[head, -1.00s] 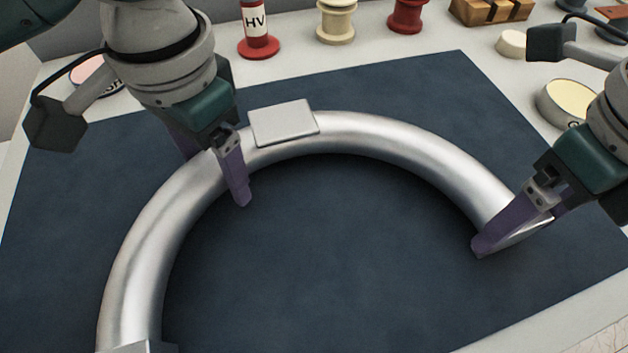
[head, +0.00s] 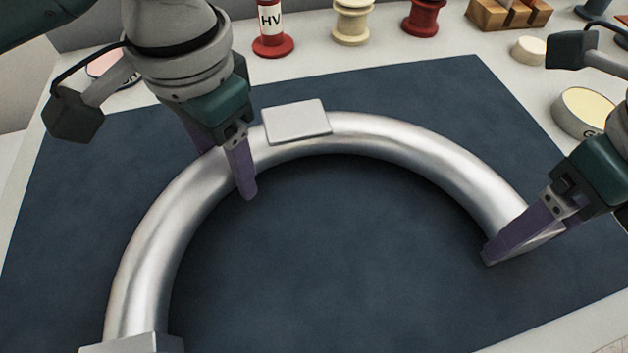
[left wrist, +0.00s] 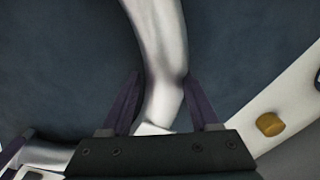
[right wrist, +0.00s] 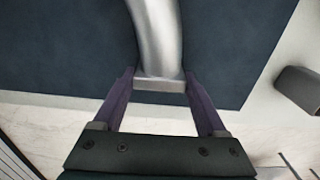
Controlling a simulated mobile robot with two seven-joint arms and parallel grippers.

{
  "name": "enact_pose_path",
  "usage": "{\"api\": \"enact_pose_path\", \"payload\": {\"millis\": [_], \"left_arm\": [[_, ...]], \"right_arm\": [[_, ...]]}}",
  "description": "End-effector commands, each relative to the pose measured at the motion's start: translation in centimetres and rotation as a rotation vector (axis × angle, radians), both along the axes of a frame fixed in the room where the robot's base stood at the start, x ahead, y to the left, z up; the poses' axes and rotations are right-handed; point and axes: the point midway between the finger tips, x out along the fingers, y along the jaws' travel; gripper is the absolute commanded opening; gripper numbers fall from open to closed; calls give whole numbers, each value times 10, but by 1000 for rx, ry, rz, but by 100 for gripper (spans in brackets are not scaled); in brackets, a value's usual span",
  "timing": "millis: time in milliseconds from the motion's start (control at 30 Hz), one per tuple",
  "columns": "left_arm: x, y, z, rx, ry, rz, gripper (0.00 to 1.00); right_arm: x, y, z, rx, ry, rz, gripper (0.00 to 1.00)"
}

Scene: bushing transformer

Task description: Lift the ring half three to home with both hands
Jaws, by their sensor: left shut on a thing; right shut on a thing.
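The ring half (head: 400,142) is a thick silver half-circle tube over the dark blue mat, with a flat pale plate (head: 297,121) on its upper arc and a block at its lower left end. My left gripper (head: 228,172) is shut across the tube just left of the plate. The left wrist view shows the tube (left wrist: 162,60) between its purple fingers (left wrist: 160,85). My right gripper (head: 520,240) is shut on the ring's right end. The right wrist view shows that end (right wrist: 155,35) between the fingers (right wrist: 160,78). Any gap under the ring is hard to judge.
The dark blue mat (head: 330,260) is clear inside the arc. Behind it stand a red HV bushing (head: 271,30), a cream spool (head: 352,20), a red spool (head: 424,15) and a wooden block (head: 510,12). A round cream-topped piece (head: 585,110) is at right.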

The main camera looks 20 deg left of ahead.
Motion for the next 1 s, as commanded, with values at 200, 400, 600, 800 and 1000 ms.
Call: {"api": "enact_pose_path", "payload": {"millis": [200,400,600,800,1000], "left_arm": [[1,0,2,1,-1,1,0],[1,0,15,0,-2,1,0],[1,0,37,1,-1,1,0],[1,0,52,1,-1,1,0],[1,0,51,1,-1,1,0]], "right_arm": [[1,0,3,1,-2,0,0],[1,0,15,1,-2,0,0],[1,0,38,1,-2,0,0],[0,0,52,1,-2,0,0],[0,0,51,1,-2,0,0]]}}
